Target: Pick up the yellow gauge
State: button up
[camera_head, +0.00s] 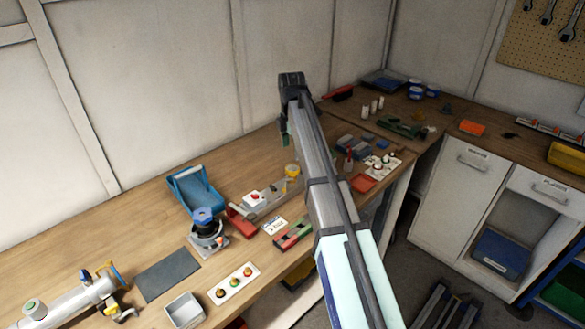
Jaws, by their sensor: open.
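A small round yellow object (292,170), which looks like the yellow gauge, is on the wooden workbench, just left of my arm. It is small in the picture, and its face cannot be made out. My arm reaches up across the middle of the view and ends in a dark part, my gripper (290,83), seen above and beyond the yellow object in the picture. My gripper is open and apart from the yellow object. Its fingers are mostly hidden by the arm, and whether anything lies between them does not show.
A grey vise-like tool with red parts (262,203) lies beside the yellow object. More tools crowd the bench right of my arm. The back-left bench is clear.

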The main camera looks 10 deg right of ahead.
aim_at(292, 167)
jog(key=shift+f+p, duration=0.3)
jog(key=shift+f, duration=1.2)
jog(key=shift+s+f+p, duration=0.15)
jog(key=shift+f+p, duration=0.4)
jog(key=shift+f, duration=0.15)
jog(key=shift+f+p, duration=0.7)
jog(key=shift+f, duration=1.2)
jog(key=c, duration=1.3)
